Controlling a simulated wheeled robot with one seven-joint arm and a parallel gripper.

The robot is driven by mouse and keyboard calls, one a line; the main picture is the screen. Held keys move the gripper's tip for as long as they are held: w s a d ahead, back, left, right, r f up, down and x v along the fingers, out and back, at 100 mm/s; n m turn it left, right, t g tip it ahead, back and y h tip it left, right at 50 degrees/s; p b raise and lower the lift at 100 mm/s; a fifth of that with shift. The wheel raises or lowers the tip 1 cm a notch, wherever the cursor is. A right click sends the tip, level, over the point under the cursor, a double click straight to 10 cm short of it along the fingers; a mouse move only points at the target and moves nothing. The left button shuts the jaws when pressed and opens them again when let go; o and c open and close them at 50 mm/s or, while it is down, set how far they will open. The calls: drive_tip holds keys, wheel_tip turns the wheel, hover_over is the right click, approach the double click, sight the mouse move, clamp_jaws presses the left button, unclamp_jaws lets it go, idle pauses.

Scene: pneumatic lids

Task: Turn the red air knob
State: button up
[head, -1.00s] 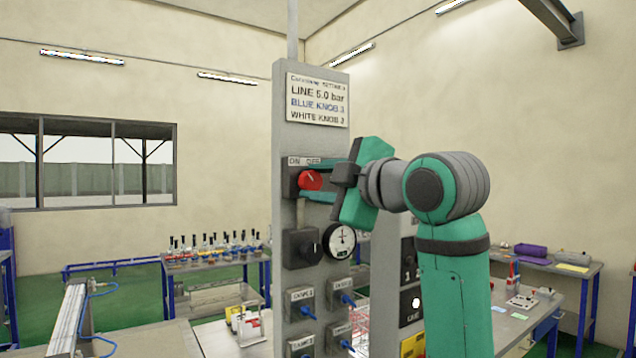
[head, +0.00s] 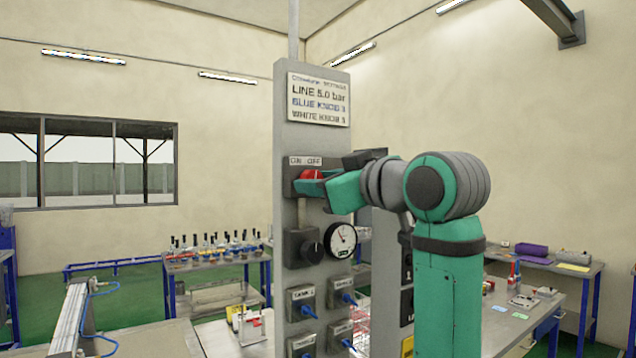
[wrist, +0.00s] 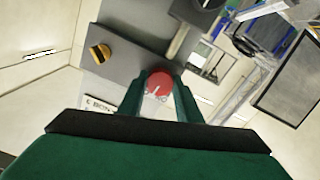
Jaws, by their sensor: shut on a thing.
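The red air knob (head: 309,175) sits on a dark switch box on the grey column, under an ON/OFF label (head: 305,160). My gripper (head: 318,186) is at the knob, its green fingers shut on it from the front right. In the wrist view the red knob (wrist: 158,82) shows between my two fingertips (wrist: 159,92), one on each side. Part of the knob is hidden behind a finger in the head view.
A sign (head: 319,99) is above. A bench with bottles (head: 215,258) stands at the back left.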

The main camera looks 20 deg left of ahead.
drive_tip(key=shift+r+m, duration=0.2)
drive_tip(key=shift+m, duration=3.4)
drive_tip(key=o, duration=1)
drive_tip(key=shift+f, duration=0.1)
drive_tip(key=shift+o, duration=0.2)
drive_tip(key=v, duration=1.1)
drive_tip(key=shift+s+d, duration=0.1)
